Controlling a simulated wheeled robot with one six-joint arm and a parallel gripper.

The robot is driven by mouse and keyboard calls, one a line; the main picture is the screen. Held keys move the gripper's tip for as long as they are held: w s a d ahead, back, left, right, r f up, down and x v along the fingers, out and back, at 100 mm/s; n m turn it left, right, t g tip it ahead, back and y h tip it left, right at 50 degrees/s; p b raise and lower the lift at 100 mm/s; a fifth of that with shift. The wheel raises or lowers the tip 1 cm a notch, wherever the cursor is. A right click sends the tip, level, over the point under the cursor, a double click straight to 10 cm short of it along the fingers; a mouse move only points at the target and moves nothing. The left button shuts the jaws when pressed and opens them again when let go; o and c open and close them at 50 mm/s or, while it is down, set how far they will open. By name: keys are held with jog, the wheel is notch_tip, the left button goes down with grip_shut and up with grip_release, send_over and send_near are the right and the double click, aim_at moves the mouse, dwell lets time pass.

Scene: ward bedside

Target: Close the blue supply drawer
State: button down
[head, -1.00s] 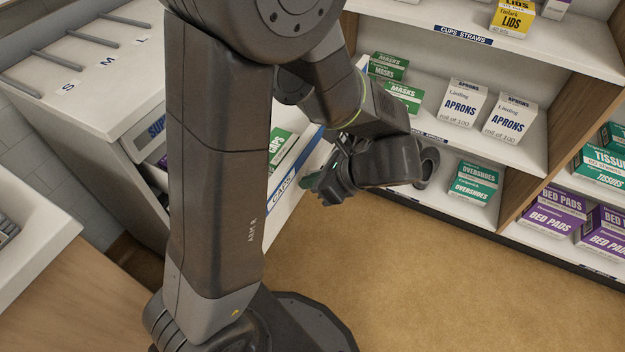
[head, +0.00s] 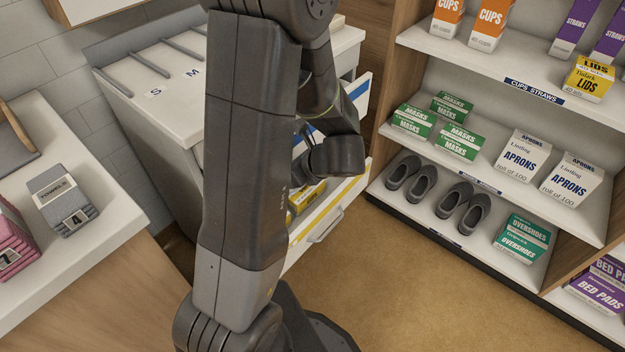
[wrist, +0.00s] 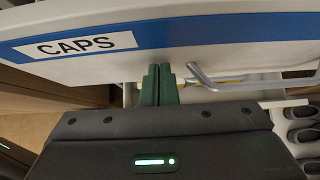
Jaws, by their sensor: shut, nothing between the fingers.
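The blue supply drawer shows in the head view as a white front with a blue band (head: 349,103), partly behind my arm. In the wrist view its front (wrist: 220,30) fills the top, with a "CAPS" label and a bar handle (wrist: 250,84). My gripper (wrist: 160,72) is shut and empty, its green fingertips at the lower edge of that front, left of the handle's bent end. Whether they touch is unclear. In the head view my arm hides the fingertips and the drawer's inside, so how far it stands out is hard to tell.
Below it a yellow-banded drawer (head: 330,207) stands open with yellow boxes inside. An open shelf unit (head: 470,165) with boxes and shoes stands to the right. A counter (head: 100,205) is at the left. Brown floor (head: 400,290) is clear between.

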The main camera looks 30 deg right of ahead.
jog(key=w, duration=0.1)
jog(key=w+a, duration=0.1)
jog(key=w, duration=0.1)
jog(key=w+a, duration=0.1)
jog(key=w, duration=0.1)
jog(key=shift+w, duration=0.15)
jog(key=shift+w+d, duration=0.1)
jog(key=shift+w+r, duration=0.1)
jog(key=shift+r, duration=0.05)
